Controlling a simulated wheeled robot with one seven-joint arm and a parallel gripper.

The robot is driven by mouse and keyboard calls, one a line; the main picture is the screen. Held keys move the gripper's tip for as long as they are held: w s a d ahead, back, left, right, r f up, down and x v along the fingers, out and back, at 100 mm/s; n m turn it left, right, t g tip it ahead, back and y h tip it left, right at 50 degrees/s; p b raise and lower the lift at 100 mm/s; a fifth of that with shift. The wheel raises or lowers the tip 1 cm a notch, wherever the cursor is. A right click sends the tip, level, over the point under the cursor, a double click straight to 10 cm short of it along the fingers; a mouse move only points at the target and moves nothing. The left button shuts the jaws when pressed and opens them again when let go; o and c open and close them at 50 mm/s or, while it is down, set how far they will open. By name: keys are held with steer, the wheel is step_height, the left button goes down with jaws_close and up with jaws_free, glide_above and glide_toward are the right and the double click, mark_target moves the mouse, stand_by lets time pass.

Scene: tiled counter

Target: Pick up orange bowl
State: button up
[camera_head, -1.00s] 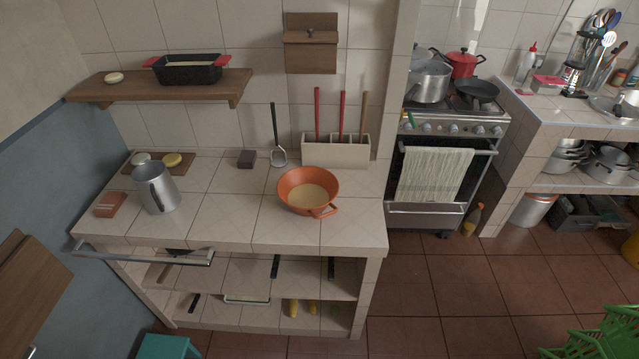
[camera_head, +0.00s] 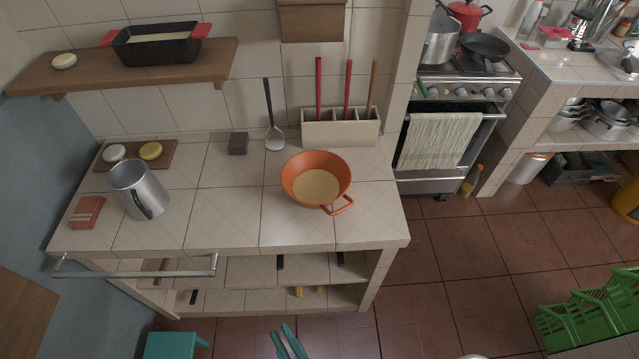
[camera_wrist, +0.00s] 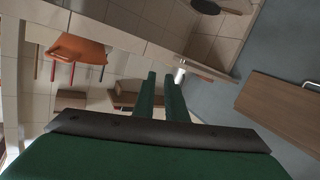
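The orange bowl (camera_head: 316,178) stands upright on the tiled counter (camera_head: 230,220), right of its middle. Its inside bottom is cream coloured, and a loop handle points to the front right. The bowl also shows at the upper left of the wrist view (camera_wrist: 78,48), off to the side of the fingers. My gripper (camera_head: 286,334) is at the bottom edge of the head view, below and in front of the counter, clear of the bowl. In the wrist view its two green fingers (camera_wrist: 160,76) are parallel with a narrow empty gap between them, so it is open.
A metal jug (camera_head: 138,188) and a red-brown box (camera_head: 87,212) stand at the counter's left. A utensil holder (camera_head: 340,131) is behind the bowl. A rail (camera_head: 140,274) runs along the front left edge. A wooden shelf (camera_head: 215,68) hangs above. Tiles around the bowl are clear.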

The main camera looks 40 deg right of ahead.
steer(key=w+d+r+t+h, duration=0.1)
steer(key=w+d+r+h, duration=0.3)
steer(key=w+d+r, duration=0.35)
steer(key=w+d+r+t+h, duration=0.1)
steer(key=w+d+r+h, duration=0.25)
steer(key=w+d, duration=0.6)
steer(key=d+r+m+g+h, duration=0.4)
steer(key=d+r+h, duration=0.4)
steer(key=d+r, duration=0.6)
steer(key=s+d+r+m+g, duration=0.4)
steer(key=s+d+m+g, duration=0.95)
steer(key=d, duration=0.35)
steer(key=m+t+y, duration=0.3)
steer(key=t+y, duration=0.1)
steer(key=y, duration=1.2)
glide_toward(333, 201)
steer(key=shift+s+d, duration=0.3)
steer(key=shift+d, duration=0.1)
steer(key=shift+w+a+f, duration=0.15)
steer(key=shift+w+a, duration=0.05)
steer(key=x, duration=1)
steer(key=shift+w+a+f, duration=0.1)
steer(key=shift+w+a, duration=0.05)
steer(key=shift+w, duration=0.1)
jaws_close()
